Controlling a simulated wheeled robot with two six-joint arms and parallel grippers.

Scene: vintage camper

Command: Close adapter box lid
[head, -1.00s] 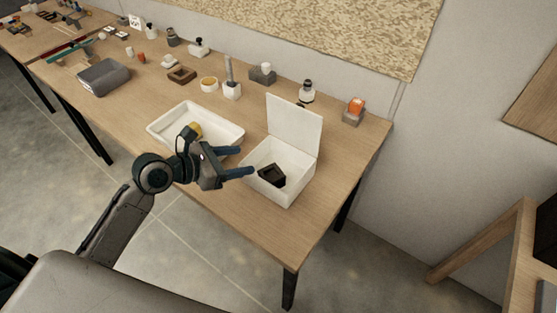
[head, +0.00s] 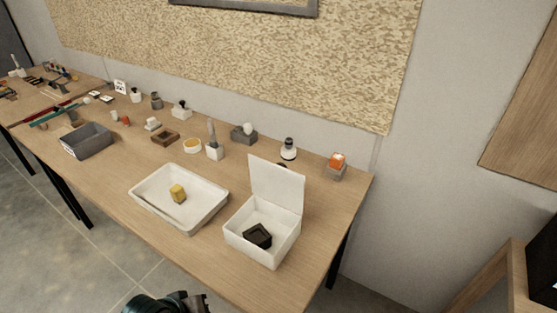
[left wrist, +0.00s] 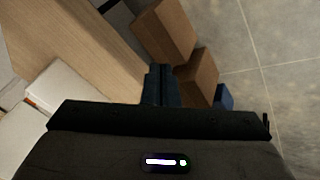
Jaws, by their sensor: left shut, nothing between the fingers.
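The white adapter box (head: 262,250) stands near the front right of the wooden table in the head view. Its lid (head: 276,190) stands up, open, along the back edge. A black block-like item (head: 257,235) lies inside the box. In the left wrist view my left gripper (left wrist: 158,70) is shut and empty, with floor and brown boxes behind its fingers. In the head view only part of my left arm shows at the bottom edge, below the table front and apart from the box. My right gripper is not in view.
A white tray (head: 205,214) with a yellow block (head: 177,193) is left of the box. A grey bin (head: 85,140) stands farther left. Small items line the back, including an orange-topped one (head: 337,163). Brown boxes (left wrist: 163,32) stand on the floor in the wrist view.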

